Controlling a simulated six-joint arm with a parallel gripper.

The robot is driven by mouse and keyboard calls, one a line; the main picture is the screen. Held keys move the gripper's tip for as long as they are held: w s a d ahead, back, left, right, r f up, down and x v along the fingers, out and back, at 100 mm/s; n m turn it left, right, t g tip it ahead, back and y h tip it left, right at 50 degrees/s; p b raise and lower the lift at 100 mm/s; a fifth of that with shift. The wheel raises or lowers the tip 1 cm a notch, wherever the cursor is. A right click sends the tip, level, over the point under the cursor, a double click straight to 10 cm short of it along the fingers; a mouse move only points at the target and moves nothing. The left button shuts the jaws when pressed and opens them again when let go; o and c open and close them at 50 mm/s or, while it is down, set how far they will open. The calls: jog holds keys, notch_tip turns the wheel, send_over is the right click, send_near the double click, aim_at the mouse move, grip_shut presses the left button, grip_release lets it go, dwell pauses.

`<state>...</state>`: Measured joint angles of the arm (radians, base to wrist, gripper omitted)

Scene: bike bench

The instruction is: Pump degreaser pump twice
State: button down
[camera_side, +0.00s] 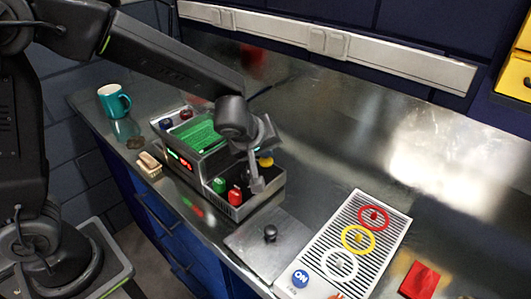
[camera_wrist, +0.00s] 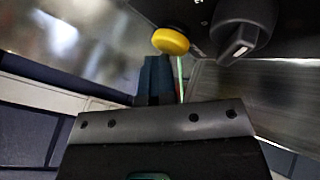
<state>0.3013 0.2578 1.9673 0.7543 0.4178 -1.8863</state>
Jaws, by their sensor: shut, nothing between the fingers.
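No part is clearly labelled as the degreaser pump. A black knob (camera_side: 270,233) stands on a flat metal plate in the side view and may be it, but I cannot tell. My gripper (camera_side: 257,186) points down over the front deck of a grey control box (camera_side: 240,208). It is shut and empty. The deck carries a yellow button (camera_side: 266,162), a red button (camera_side: 235,196) and a green button (camera_side: 219,185). In the wrist view the yellow button (camera_wrist: 171,41) lies just beyond my fingertips (camera_wrist: 160,60); contact cannot be told.
The box has a lit green screen (camera_side: 194,135). A striped panel (camera_side: 340,262) with red, yellow and white rings lies right of the plate. A teal mug (camera_side: 114,101), a wooden brush (camera_side: 148,165) and a red square (camera_side: 420,280) are on the bench. The back right is clear.

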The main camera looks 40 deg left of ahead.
jog(key=shift+s+a+f, duration=0.1)
jog(key=shift+s+f, duration=0.15)
jog(key=shift+w+r, duration=0.15)
jog(key=shift+r, duration=3.1)
jog(key=shift+s+a+r, duration=0.1)
jog(key=shift+s+r, duration=0.05)
jog(key=shift+s, duration=0.05)
jog(key=s+a+r+m, duration=0.1)
jog(key=s, duration=0.2)
jog(key=s+a+r+m, duration=0.1)
jog(key=s+a+r, duration=0.1)
jog(key=s, duration=0.1)
jog(key=s+a+r+m+g, duration=0.1)
jog(key=s+a+m, duration=0.1)
jog(key=s, duration=0.1)
jog(key=shift+s+a+r, duration=0.15)
jog(key=shift+s+r, duration=0.1)
jog(key=s+a+m+h, duration=0.1)
jog(key=s+m, duration=0.6)
jog(key=s, duration=0.6)
jog(key=shift+a+f+g, duration=0.2)
jog(key=shift+a+g, duration=0.15)
jog(key=shift+g, duration=0.05)
